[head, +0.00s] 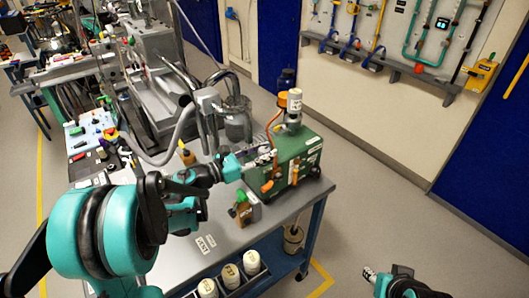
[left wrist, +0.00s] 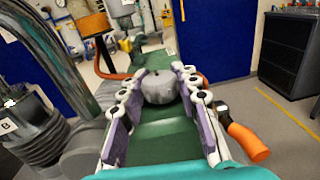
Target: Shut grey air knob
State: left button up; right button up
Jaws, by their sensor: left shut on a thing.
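The grey air knob (left wrist: 158,88) is a round, faceted grey knob on the green box (head: 297,160). In the left wrist view it sits between the fingertips of my left gripper (left wrist: 160,80), which is shut on it. In the head view my left gripper (head: 262,157) reaches in from the left to the near left side of the green box, and the knob is hard to make out there. My right gripper (head: 378,278) is at the bottom right, away from the bench, and its jaws are too small to judge.
An orange-handled part (left wrist: 248,142) is right of my left fingers; an orange part (left wrist: 94,24) rises at the left. Hoses and a metal vessel (head: 236,120) are behind. Floor at right is clear.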

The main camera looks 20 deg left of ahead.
pick_arm(q)
jog(key=shift+m+g+h, duration=0.6)
jog(key=shift+g+h, duration=0.1)
jog(key=o, duration=1.2)
jog(key=v, duration=1.1)
jog(key=shift+a, duration=0.45)
jog(key=shift+s, duration=0.25)
